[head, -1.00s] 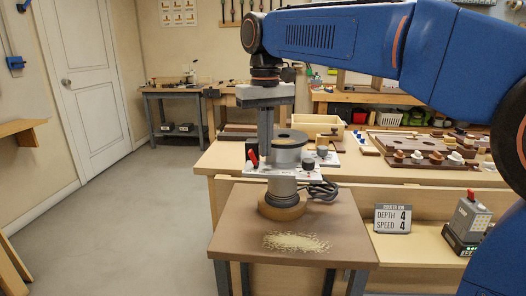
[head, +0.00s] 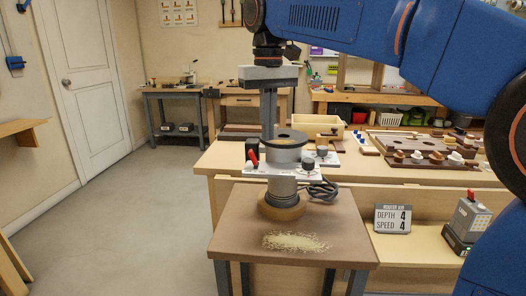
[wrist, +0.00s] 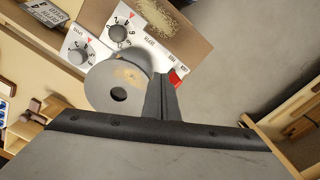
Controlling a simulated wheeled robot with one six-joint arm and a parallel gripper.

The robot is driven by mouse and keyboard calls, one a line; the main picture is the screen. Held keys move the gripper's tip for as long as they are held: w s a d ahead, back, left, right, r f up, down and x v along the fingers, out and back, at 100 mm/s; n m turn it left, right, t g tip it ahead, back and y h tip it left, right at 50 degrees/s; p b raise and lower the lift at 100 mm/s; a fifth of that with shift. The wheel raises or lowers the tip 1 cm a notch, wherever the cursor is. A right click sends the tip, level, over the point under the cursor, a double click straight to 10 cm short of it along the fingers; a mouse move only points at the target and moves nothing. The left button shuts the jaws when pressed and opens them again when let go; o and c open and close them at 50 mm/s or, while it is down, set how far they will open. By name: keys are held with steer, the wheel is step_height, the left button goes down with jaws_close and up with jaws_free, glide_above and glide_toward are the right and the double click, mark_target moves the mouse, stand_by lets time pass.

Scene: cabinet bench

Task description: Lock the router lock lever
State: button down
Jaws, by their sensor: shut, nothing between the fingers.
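The router (head: 287,155) stands upright on a small brown table, with a grey round top and a white control panel (head: 262,172). Its red lock lever (head: 253,159) sticks up at the left of the panel. In the wrist view the red lever (wrist: 178,77) lies just right of my finger tips, partly covered by them. My gripper (head: 268,135) points down, shut and empty, behind the router's round top. Its fingers (wrist: 163,88) show beside the grey disc in the wrist view. Whether they touch the lever cannot be told.
Two dials (wrist: 121,33) sit on the panel. A sign (head: 392,218) reading depth 4, speed 4 stands at the right, with a grey device (head: 468,222) beyond it. Sawdust (head: 295,241) lies on the table front. A cable (head: 322,189) lies beside the router. Open floor is at the left.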

steer(key=shift+r, duration=1.95)
